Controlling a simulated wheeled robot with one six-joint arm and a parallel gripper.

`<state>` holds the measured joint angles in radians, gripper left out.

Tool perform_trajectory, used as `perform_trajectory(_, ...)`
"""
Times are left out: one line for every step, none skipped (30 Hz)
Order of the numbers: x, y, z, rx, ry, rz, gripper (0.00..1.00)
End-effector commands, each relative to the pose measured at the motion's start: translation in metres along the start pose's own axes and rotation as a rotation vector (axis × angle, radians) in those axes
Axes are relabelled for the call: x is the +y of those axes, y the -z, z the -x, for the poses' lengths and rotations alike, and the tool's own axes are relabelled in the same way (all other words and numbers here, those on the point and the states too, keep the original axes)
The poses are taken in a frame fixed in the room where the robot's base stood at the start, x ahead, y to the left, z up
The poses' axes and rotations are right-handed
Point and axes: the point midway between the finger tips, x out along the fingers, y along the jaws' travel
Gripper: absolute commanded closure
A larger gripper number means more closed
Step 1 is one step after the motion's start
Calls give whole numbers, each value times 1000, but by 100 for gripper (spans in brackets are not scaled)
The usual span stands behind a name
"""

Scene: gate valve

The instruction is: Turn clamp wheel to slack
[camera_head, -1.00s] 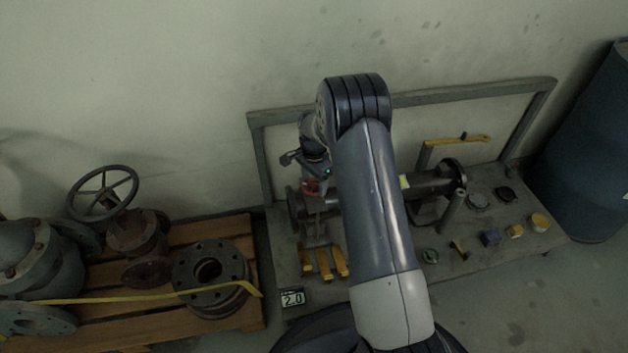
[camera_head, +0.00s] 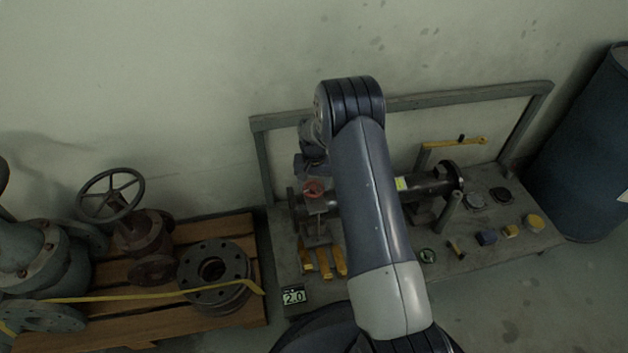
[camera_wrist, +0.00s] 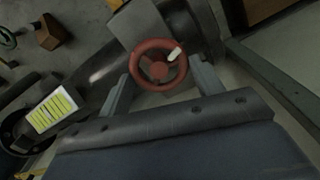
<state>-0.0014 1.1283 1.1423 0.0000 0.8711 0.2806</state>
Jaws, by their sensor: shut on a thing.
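The clamp wheel is a small red handwheel (camera_head: 314,186) on the pipe fixture at the left part of the bench. In the wrist view the red wheel (camera_wrist: 159,62) shows nearly face on, with a white mark on its upper right rim. My gripper (camera_wrist: 160,80) has one finger on each side of the wheel and is shut on its rim. In the head view my arm covers most of the gripper, and the finger contact is hidden there.
The dark pipe (camera_head: 430,187) runs right from the wheel. Several yellow pieces (camera_head: 323,262) lie in front of it, with small parts at the right. A grey frame (camera_head: 455,94) stands behind. A pallet (camera_head: 215,312) with valves is left, a blue drum (camera_head: 592,150) right.

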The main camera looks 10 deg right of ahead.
Motion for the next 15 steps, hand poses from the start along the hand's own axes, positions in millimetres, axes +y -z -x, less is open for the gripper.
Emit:
perform_trajectory(0,0,1,-1,0,45,60)
perform_trajectory(0,0,1,-1,0,73,60)
perform_trajectory(-1,0,1,-1,0,112,60)
perform_trajectory(-1,0,1,-1,0,140,60)
perform_trajectory(-1,0,1,-1,0,168,60)
perform_trajectory(-1,0,1,-1,0,207,60)
perform_trajectory(-1,0,1,-1,0,235,60)
perform_trajectory(-1,0,1,-1,0,263,60)
perform_trajectory(-2,0,1,-1,0,302,60)
perform_trajectory(-2,0,1,-1,0,330,60)
perform_trajectory(-2,0,1,-1,0,358,60)
perform_trajectory(-2,0,1,-1,0,396,60)
perform_trajectory(-2,0,1,-1,0,424,60)
perform_trajectory(-2,0,1,0,0,452,60)
perform_trajectory(-2,-1,1,0,0,488,60)
